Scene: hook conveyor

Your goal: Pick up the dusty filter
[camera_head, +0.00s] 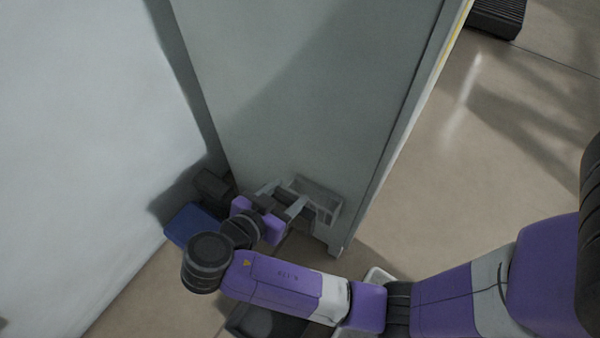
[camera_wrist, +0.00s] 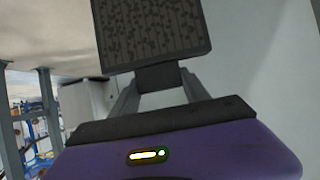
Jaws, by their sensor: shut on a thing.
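The dusty filter is a dark, speckled panel (camera_wrist: 153,30) at the top of the wrist view, with a dark block (camera_wrist: 160,77) at its lower edge. My gripper (camera_wrist: 158,88) is shut on that block, a finger on each side. In the head view my gripper (camera_head: 286,197) is low at the front of a tall grey cabinet (camera_head: 310,90), right by a pale framed opening (camera_head: 322,194). The filter is hard to make out there, and I cannot tell whether it is inside the opening or clear of it.
A blue container (camera_head: 189,226) and a dark box (camera_head: 212,187) stand on the floor left of my gripper. A dark tray (camera_head: 262,324) lies partly under my arm. A pale wall (camera_head: 80,130) closes the left side. The floor (camera_head: 490,130) right of the cabinet is open.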

